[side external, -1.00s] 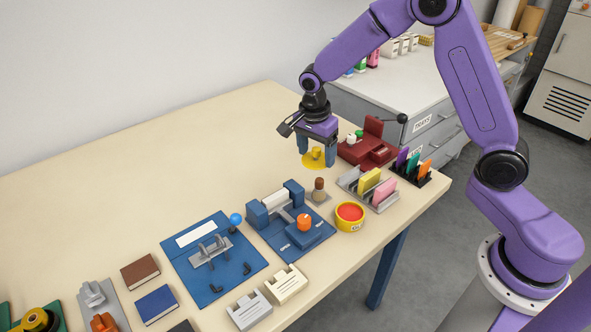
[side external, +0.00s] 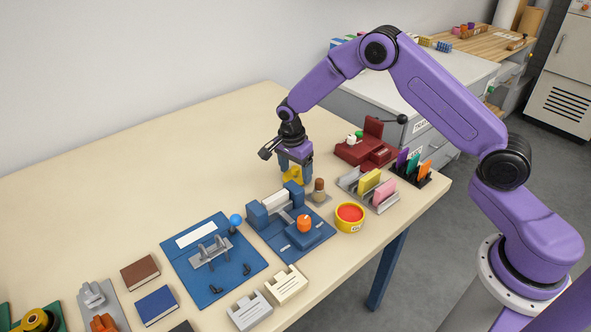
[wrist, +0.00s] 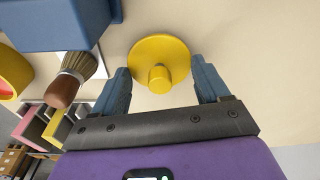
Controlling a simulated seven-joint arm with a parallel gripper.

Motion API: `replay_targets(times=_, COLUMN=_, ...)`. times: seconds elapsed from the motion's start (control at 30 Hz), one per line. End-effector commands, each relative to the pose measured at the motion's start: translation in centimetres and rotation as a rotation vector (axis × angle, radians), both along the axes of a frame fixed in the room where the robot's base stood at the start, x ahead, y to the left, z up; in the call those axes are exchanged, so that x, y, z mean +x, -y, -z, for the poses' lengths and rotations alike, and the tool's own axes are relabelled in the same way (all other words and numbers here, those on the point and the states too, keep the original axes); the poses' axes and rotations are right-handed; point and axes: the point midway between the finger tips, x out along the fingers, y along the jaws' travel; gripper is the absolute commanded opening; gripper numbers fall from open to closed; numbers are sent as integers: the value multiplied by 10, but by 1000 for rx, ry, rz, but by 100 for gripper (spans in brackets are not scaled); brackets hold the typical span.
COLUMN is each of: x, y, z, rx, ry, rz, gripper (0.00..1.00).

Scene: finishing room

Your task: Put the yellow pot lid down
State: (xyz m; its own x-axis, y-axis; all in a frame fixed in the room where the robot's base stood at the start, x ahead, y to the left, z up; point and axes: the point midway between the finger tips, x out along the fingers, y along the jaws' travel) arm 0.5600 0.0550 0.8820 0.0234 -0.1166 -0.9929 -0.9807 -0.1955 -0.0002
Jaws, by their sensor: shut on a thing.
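The yellow pot lid (side external: 292,174), a round disc with a stubby knob, is held by my gripper (side external: 294,172) over the back of the table, behind the blue fixture. In the side view it looks tilted between the fingers. The wrist view shows the lid (wrist: 152,52) with its knob facing the camera, between the two blue fingers of my gripper (wrist: 160,65). I cannot tell whether the lid touches the table. The open yellow pot (side external: 350,226) with red contents stands at the front right; its edge shows in the wrist view (wrist: 22,68).
A blue fixture (side external: 262,234) and a brush (side external: 319,190) stand close by the gripper. A card rack (side external: 383,205) and a dark red device (side external: 362,153) are to the right. The table (side external: 180,175) is clear to the left and behind.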

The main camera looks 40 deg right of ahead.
Motion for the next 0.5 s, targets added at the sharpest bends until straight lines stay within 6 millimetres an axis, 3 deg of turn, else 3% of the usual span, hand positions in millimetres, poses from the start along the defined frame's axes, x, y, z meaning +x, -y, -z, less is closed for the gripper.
replay_targets(times=0.4, x=0, y=0, z=5, rx=0, ry=0, rz=0, gripper=46)
replay_targets(times=0.43, x=0, y=0, z=5, rx=0, ry=1, rz=0, gripper=81)
replay_targets(times=0.5, x=0, y=0, z=5, rx=0, ry=1, rz=0, gripper=100)
